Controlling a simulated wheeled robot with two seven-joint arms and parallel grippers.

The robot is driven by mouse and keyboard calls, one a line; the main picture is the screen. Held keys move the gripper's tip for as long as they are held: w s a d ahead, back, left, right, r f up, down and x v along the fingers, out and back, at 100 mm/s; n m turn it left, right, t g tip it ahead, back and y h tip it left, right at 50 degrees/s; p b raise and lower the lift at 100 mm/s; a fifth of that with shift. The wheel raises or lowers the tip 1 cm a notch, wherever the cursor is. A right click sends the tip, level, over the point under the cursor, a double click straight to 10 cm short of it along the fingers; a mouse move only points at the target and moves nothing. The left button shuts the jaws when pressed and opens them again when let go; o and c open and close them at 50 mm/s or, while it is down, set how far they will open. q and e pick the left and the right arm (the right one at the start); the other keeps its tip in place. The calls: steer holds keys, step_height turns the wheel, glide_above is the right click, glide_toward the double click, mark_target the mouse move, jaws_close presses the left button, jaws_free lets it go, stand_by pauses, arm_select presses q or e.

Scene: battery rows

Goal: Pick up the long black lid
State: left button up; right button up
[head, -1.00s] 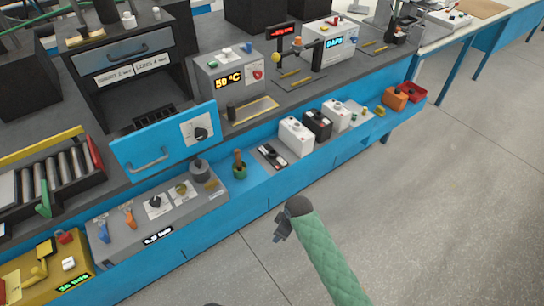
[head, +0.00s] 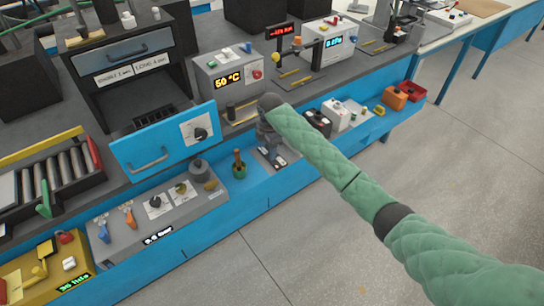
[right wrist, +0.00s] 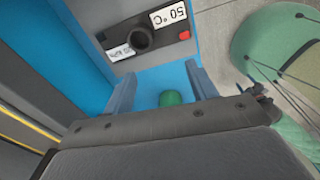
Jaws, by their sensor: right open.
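My left gripper is not in view.
A black box (head: 317,122) and a white box (head: 336,114) stand to the right. The grey "50 °C" unit (head: 226,75) is behind. The floor in front is clear.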

steer(key=shift+n+h, duration=0.3)
steer(key=shift+n, duration=0.4)
steer(key=w, duration=0.1)
steer(key=w+d, duration=0.1)
steer(key=w+p, duration=0.1)
steer(key=w, duration=0.1)
steer(key=shift+d+r, duration=0.15)
steer(key=shift+r, duration=0.1)
steer(key=shift+f, duration=0.25)
steer(key=f, duration=0.1)
steer(key=f+p, duration=0.2)
steer(key=shift+s+d+f, duration=0.15)
steer(key=shift+s+f, duration=0.15)
steer(key=shift+f, duration=0.05)
steer(key=shift+f+p, duration=0.3)
steer(key=shift+f, duration=0.25)
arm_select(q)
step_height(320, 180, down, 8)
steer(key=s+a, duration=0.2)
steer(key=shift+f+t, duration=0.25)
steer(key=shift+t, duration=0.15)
arm_select(e)
steer(key=shift+c, duration=0.5)
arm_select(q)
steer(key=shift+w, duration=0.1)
arm_select(e)
steer(key=c, duration=1)
